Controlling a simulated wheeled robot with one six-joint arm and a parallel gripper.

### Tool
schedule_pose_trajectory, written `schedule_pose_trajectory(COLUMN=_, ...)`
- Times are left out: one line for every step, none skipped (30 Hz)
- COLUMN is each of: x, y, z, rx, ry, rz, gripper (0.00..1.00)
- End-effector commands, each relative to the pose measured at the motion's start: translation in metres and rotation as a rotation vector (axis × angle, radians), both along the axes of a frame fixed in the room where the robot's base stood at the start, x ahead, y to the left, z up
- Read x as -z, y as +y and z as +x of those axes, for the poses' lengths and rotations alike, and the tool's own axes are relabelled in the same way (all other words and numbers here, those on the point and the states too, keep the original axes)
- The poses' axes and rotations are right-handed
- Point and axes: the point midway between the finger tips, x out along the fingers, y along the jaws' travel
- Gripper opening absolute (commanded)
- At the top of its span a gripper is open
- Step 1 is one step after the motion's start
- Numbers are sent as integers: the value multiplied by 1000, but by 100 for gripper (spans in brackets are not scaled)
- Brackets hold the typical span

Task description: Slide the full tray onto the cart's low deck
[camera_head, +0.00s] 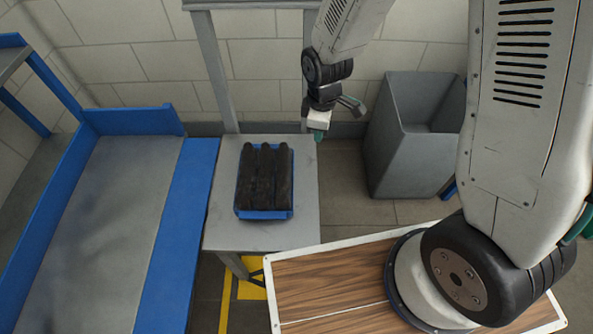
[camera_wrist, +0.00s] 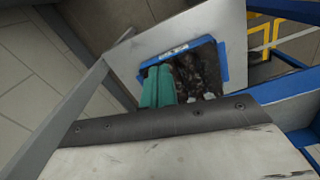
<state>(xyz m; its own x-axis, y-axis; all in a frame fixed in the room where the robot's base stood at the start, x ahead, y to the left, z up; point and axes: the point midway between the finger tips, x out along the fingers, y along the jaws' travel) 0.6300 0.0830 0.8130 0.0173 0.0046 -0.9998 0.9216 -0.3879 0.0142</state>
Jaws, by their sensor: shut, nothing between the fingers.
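The blue tray (camera_head: 265,214) stands on a small grey stand in the head view, filled with dark, long rounded shapes (camera_head: 263,175) that look like bottles lying down. My gripper (camera_head: 318,134) is to the right of the tray's far end, apart from it in the head view, with its green fingers shut and empty. In the wrist view the fingers (camera_wrist: 157,87) overlap the tray (camera_wrist: 223,62); contact cannot be told. A wide grey deck with blue edges (camera_head: 105,235) lies left of the stand and may be the cart's low deck.
The grey stand (camera_head: 221,236) has uprights at its back. A grey bin (camera_head: 410,140) stands at the right by the tiled wall. Yellow floor marking (camera_head: 250,287) shows below the stand. Open floor lies between the stand and the bin.

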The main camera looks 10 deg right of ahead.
Motion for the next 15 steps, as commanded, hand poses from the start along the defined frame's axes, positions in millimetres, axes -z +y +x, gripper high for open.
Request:
schedule_pose_trajectory(x=21, y=5, z=-2, rx=-47, ry=13, rz=-4, gripper=0)
schedule_pose_trajectory(x=31, y=8, z=-2, rx=-74, ry=14, rz=-5, gripper=0)
schedule_pose_trajectory(x=43, y=11, z=-2, rx=-106, ry=15, rz=-5, gripper=0)
schedule_pose_trajectory(x=50, y=12, z=-2, rx=-127, ry=16, rz=-6, gripper=0)
schedule_pose_trajectory(x=57, y=14, z=-2, rx=-145, ry=17, rz=-6, gripper=0)
schedule_pose_trajectory(x=64, y=16, z=-3, rx=-166, ry=18, rz=-6, gripper=0)
schedule_pose_trajectory(x=69, y=17, z=-3, rx=-178, ry=18, rz=-6, gripper=0)
schedule_pose_trajectory(x=72, y=18, z=-3, rx=-187, ry=18, rz=-6, gripper=0)
schedule_pose_trajectory(x=76, y=18, z=-4, rx=-198, ry=19, rz=-7, gripper=0)
schedule_pose_trajectory(x=79, y=19, z=-4, rx=-203, ry=19, rz=-7, gripper=0)
schedule_pose_trajectory(x=81, y=19, z=-4, rx=-206, ry=18, rz=-7, gripper=0)
schedule_pose_trajectory(x=84, y=19, z=-4, rx=-208, ry=18, rz=-7, gripper=0)
schedule_pose_trajectory(x=87, y=19, z=-4, rx=-209, ry=19, rz=-7, gripper=0)
schedule_pose_trajectory(x=91, y=19, z=-4, rx=-209, ry=20, rz=-7, gripper=0)
schedule_pose_trajectory(x=95, y=19, z=-4, rx=-208, ry=20, rz=-7, gripper=0)
